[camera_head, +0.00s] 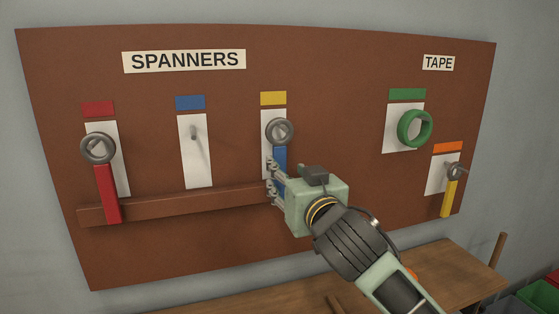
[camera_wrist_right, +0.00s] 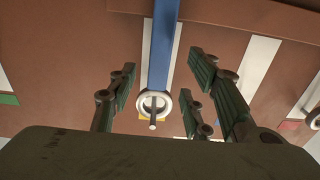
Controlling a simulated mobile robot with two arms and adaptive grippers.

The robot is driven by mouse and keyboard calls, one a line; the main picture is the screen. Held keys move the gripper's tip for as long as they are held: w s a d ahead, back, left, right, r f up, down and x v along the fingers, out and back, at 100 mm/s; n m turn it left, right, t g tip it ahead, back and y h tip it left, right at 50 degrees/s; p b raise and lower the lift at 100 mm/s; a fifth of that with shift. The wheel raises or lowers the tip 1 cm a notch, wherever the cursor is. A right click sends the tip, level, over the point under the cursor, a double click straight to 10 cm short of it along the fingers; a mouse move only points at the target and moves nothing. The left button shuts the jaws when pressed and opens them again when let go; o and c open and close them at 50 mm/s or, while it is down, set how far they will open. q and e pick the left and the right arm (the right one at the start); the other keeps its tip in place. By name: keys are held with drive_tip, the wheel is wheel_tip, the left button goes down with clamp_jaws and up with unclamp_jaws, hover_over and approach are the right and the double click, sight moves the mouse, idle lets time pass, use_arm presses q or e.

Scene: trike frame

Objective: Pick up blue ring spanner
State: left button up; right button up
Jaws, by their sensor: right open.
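The blue ring spanner (camera_head: 280,157) hangs by its grey ring on a peg under the yellow label, with its blue handle pointing down. In the right wrist view the spanner (camera_wrist_right: 162,55) lies between and beyond the fingers, its ring (camera_wrist_right: 154,104) around the peg. My right gripper (camera_head: 274,181) is at the spanner's handle in the head view. In the wrist view the right gripper (camera_wrist_right: 168,90) is open, its fingers on either side of the spanner with gaps. The lower handle is hidden behind the gripper in the head view. My left gripper is not in view.
A red ring spanner (camera_head: 107,190) hangs at the left. The peg under the blue label (camera_head: 190,103) is bare. A wooden ledge (camera_head: 160,206) crosses the board below. Green tape (camera_head: 401,128) and a yellow spanner (camera_head: 449,198) hang right. A wooden table (camera_head: 455,262) stands below.

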sight(281, 165)
drive_tip(key=shift+p+x, duration=0.35)
drive_tip(key=shift+x, duration=0.6)
drive_tip(key=p+x, duration=0.2)
drive_tip(key=x, duration=0.2)
drive_tip(key=shift+w+a+f, duration=0.15)
drive_tip(key=shift+w, duration=0.3)
drive_tip(key=shift+c, duration=0.6)
clamp_jaws()
